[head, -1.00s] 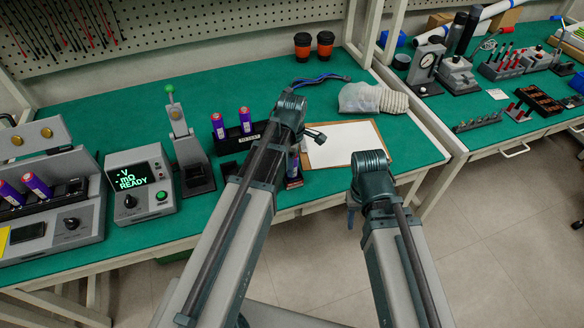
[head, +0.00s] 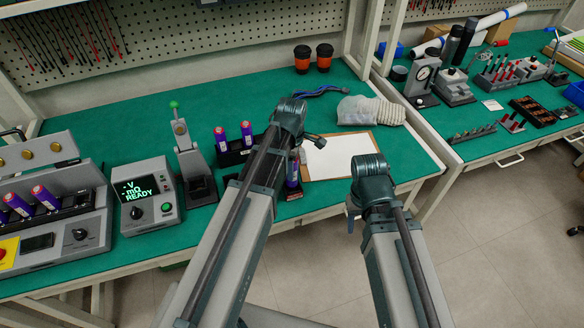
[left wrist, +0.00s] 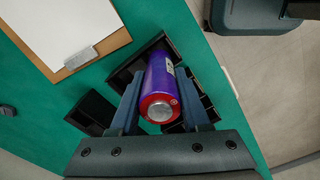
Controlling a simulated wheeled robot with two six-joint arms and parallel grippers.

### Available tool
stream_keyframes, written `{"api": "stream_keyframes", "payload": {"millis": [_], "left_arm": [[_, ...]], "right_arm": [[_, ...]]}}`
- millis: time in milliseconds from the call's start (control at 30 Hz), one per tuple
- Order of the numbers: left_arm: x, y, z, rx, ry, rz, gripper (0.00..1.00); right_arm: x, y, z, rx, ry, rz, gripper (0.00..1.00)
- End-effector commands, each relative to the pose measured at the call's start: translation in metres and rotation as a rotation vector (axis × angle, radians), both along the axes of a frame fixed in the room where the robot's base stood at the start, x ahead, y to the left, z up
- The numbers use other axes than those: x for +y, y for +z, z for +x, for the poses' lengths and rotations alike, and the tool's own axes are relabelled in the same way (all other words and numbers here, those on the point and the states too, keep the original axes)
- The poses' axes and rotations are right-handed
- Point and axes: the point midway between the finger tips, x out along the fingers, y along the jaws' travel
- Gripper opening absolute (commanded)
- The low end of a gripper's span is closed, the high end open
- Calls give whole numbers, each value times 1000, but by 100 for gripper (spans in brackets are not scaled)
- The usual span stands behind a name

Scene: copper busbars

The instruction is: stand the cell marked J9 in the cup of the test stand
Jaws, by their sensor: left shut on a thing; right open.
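My left gripper (left wrist: 160,88) is shut on a purple cell (left wrist: 160,72) with a red ring and a silver end. The cell is over or in a black open-topped tray (left wrist: 205,100); I cannot tell if it is clear of it. In the head view this cell (head: 292,174) shows beside my left wrist, which hides the fingers. No J9 mark is readable. The test stand (head: 187,150), a grey upright with a green-knobbed lever and a dark base, stands left of my left arm. My right gripper (head: 351,212) is mostly hidden under its wrist, and is open.
A meter reading READY (head: 147,193) stands left of the stand. A grey fixture (head: 45,215) with more cells is at far left.

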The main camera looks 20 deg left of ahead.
Motion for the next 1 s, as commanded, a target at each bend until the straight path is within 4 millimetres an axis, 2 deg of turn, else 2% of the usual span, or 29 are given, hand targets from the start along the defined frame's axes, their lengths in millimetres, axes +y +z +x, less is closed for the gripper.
{"api": "stream_keyframes", "payload": {"millis": [33, 233, 400, 567, 667, 767, 1000], "left_arm": [[0, 17, 0, 0, 0, 0, 0], [0, 46, 0, 0, 0, 0, 0], [0, 56, 0, 0, 0, 0, 0], [5, 56, 0, 0, 2, 0, 0], [24, 55, 1, 0, 6, 0, 0], [59, 54, -1, 0, 10, 0, 0], [170, 53, -20, 0, 12, 0, 0]], "right_arm": [[0, 17, 0, 0, 0, 0, 50], [0, 46, 0, 0, 0, 0, 50], [0, 56, 0, 0, 0, 0, 50], [0, 56, 0, 0, 0, 0, 50], [0, 55, 0, 0, 0, 0, 50], [0, 54, 0, 0, 0, 0, 50], [0, 53, 0, 0, 0, 0, 50]]}}
